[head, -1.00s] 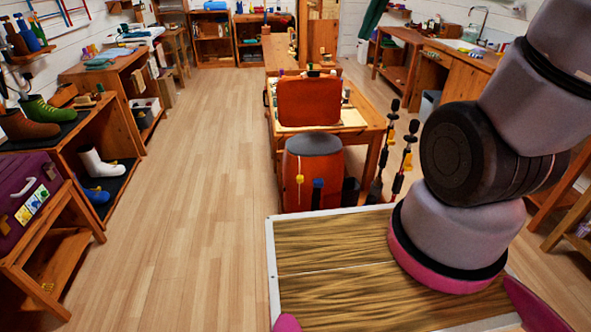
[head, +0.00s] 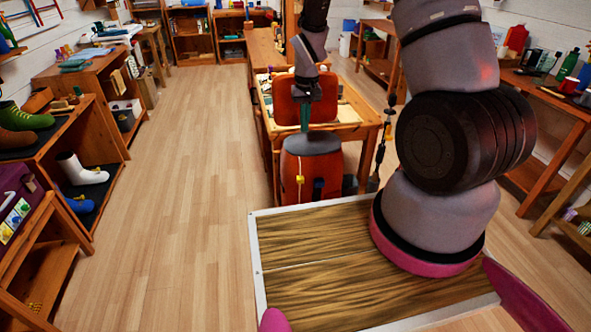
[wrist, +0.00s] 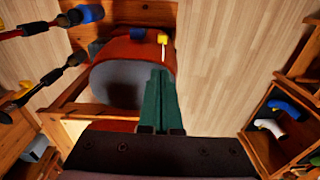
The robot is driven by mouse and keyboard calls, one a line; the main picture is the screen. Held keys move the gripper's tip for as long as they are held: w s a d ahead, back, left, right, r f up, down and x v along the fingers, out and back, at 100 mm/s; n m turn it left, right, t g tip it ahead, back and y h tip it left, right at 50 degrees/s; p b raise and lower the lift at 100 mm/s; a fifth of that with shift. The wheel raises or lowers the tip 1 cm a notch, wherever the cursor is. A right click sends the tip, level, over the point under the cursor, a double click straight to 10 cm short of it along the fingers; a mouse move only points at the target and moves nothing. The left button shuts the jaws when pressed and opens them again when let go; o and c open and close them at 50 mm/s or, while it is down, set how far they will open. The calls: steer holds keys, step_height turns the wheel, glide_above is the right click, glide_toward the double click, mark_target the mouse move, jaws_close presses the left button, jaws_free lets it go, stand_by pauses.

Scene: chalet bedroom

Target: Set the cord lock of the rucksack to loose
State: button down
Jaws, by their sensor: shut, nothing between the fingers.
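The rucksack (head: 299,163) is an orange-red rounded body with a grey top, standing upright in front of the wooden table. A yellow piece (head: 299,179) on a thin pale cord hangs on its near side and looks like the cord lock; it also shows in the wrist view (wrist: 163,39). A blue piece (head: 319,183) sits to its right. My gripper (head: 305,128) has green fingers, shut and empty, above the rucksack's grey top. In the wrist view the fingers (wrist: 160,72) point toward the yellow piece, apart from it as far as I can tell.
The wooden table (head: 345,131) with an orange-red panel (head: 286,106) is behind the rucksack. Dark upright poles (head: 383,140) stand to its right. Shelves with boots (head: 80,170) line the left. The floor (head: 190,180) left of the rucksack is clear.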

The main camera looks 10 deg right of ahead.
glide_above(301, 177)
steer(key=shift+g, duration=0.3)
step_height(301, 177, down, 5)
steer(key=shift+a+r, duration=0.1)
steer(key=shift+r, duration=0.05)
step_height(301, 177, down, 14)
steer(key=shift+r, duration=0.1)
stand_by(0.4)
step_height(301, 177, down, 5)
steer(key=shift+s+f, duration=0.1)
stand_by(0.4)
